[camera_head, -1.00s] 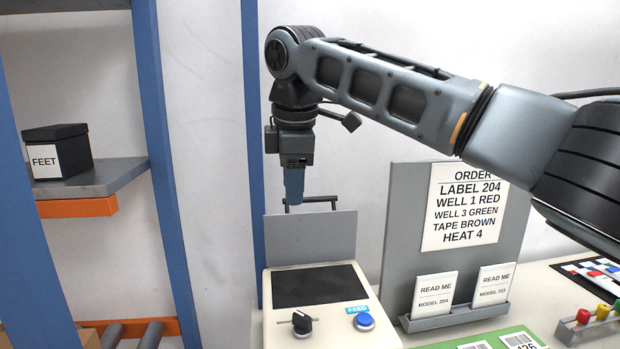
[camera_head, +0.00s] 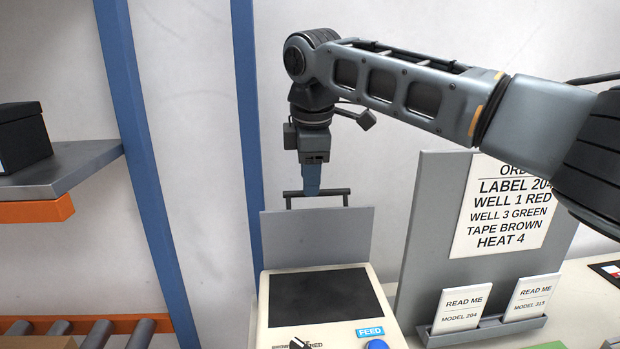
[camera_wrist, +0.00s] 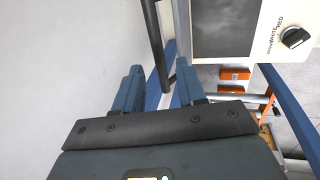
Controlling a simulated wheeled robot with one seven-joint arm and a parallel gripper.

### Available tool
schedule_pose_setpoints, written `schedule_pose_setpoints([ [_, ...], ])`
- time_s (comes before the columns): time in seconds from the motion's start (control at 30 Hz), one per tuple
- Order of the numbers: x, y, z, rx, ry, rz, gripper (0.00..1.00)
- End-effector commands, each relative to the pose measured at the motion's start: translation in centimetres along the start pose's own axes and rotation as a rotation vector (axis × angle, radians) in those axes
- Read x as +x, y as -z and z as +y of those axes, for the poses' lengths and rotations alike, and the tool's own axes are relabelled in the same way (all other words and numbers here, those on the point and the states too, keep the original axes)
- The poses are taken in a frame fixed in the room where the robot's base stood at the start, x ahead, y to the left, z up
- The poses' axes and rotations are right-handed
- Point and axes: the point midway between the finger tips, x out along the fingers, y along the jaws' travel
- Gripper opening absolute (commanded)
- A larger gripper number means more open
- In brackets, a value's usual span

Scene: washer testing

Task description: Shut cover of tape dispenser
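The tape dispenser (camera_head: 262,315) is a cream box with a dark top panel, a black knob and a blue button marked FEED. Its grey cover (camera_head: 317,238) stands upright at the back edge, raised. A black bar handle (camera_head: 330,193) shows at the cover's top. My gripper (camera_head: 311,190) points down at the middle of this handle. In the wrist view its two blue fingers (camera_wrist: 158,88) are apart, with the black handle (camera_wrist: 157,45) running between them. I cannot tell whether either finger touches it. The dispenser's dark panel (camera_wrist: 225,28) shows at upper right there.
A grey order board (camera_head: 435,210) and a holder with READ ME cards (camera_head: 461,307) stand right of the dispenser. A blue post (camera_head: 247,130) and a shelf (camera_head: 70,165) with a black box are to the left. A white wall is behind.

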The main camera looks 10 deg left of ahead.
Motion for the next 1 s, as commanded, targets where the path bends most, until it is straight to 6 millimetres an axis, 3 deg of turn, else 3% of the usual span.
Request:
schedule_pose_setpoints([
  [0.2, 1.7, 0.1, 0.0, -0.001, -0.001, 0.001, 0.4],
  [0.5, 2.0, 0.0, 0.0, 0.0, -0.001, 0.001, 0.39],
  [0.9, 2.0, 0.0, 0.0, 0.0, -0.001, 0.001, 0.01],
  [1.0, 2.0, 0.0, 0.0, 0.0, -0.001, 0.001, 0.0],
])
